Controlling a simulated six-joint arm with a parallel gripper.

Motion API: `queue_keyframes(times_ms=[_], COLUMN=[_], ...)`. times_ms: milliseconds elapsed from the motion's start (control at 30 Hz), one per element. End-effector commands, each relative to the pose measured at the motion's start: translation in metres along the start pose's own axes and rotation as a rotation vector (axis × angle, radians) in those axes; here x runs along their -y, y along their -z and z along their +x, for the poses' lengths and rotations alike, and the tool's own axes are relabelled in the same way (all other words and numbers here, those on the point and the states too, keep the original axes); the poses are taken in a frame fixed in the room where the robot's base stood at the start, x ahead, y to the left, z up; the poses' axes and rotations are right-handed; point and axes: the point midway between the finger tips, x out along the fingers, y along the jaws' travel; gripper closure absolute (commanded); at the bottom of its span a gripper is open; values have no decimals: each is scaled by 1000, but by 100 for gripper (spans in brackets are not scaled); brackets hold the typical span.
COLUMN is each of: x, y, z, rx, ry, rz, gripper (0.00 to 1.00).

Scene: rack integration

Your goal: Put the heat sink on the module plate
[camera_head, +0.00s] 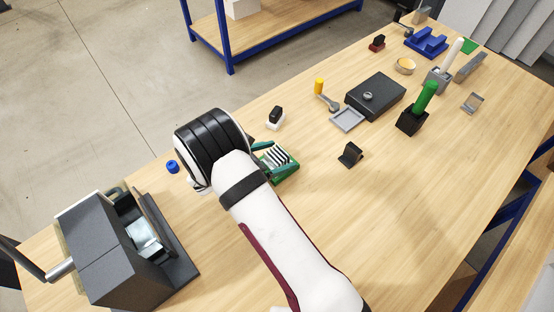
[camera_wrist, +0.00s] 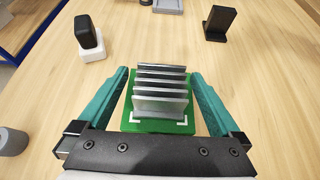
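The heat sink (camera_wrist: 160,92), a grey block with several upright fins, stands upright over the green module plate (camera_wrist: 160,126), inside its white corner marks. It appears to rest on the plate. In the head view the heat sink (camera_head: 276,156) and the green plate (camera_head: 286,176) are partly hidden by my arm. My gripper (camera_wrist: 160,74) is open, its teal fingers on either side of the heat sink with a visible gap at each side. In the head view my gripper (camera_head: 275,160) is low over the plate.
A black-and-white block (camera_head: 275,118) and a black angled stand (camera_head: 350,154) are near the plate. A dark grey machine (camera_head: 110,255) stands at the left front, a blue cap (camera_head: 172,166) beside my wrist. A black box (camera_head: 376,96) and several small parts lie farther back.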

Motion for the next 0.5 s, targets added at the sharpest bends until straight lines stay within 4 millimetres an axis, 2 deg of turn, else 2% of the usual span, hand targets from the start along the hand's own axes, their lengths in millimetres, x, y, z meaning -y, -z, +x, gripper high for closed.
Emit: queue_keyframes(times_ms=[33, 267, 367, 500], x=[2, 2, 2, 0], y=[7, 7, 8, 5], z=[2, -5, -22, -54], rx=[-6, -7, -7, -7], ry=[1, -1, -4, -7], rz=[-15, -17, -20, -12], gripper=[0, 0, 0, 0])
